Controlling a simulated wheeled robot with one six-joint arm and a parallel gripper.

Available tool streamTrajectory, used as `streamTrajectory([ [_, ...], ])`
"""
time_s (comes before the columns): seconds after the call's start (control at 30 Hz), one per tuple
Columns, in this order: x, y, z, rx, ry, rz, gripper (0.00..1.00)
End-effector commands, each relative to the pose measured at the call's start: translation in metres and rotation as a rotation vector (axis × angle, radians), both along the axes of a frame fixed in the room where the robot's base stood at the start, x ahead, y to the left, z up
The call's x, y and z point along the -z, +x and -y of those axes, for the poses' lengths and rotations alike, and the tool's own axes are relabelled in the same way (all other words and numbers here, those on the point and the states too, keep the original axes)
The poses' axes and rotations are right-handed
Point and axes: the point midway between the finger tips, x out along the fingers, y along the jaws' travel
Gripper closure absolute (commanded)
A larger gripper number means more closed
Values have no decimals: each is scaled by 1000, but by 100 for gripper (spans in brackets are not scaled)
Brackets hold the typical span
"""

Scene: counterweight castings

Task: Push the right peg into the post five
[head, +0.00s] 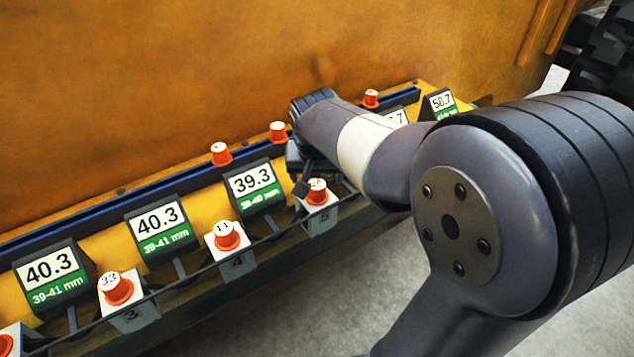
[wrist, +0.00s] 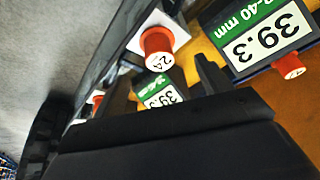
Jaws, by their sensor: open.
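Post five (head: 321,219), a white-topped block marked 5, stands on the front rail in the head view. An orange peg (head: 317,193) sits upright in its top. In the wrist view this peg (wrist: 157,46) has a pale cap that seems to read 24. I cannot tell how deep it sits. My gripper (head: 301,178) is open beside post five, partly hidden by my arm in the head view. In the wrist view, my gripper's dark fingers (wrist: 160,78) are apart and the peg shows beyond them. Touching cannot be told.
A 39.3 display (head: 255,187), marked 38-40 mm, stands behind. Post four (head: 236,262) holds peg 11 (head: 226,237); post three (head: 130,312) holds peg 33 (head: 116,290). Loose-standing orange pegs (head: 220,154) line the back by the blue rail. A yellow wall (head: 200,70) rises behind.

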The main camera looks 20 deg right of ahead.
Motion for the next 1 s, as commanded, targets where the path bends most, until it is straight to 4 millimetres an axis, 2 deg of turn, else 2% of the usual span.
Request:
streamTrajectory([
  [0.1,-22,-8,-2,-1,0,5,27],
  [0.3,-42,-16,-5,-1,0,3,27],
  [1.0,-45,-18,-5,0,-1,0,27],
])
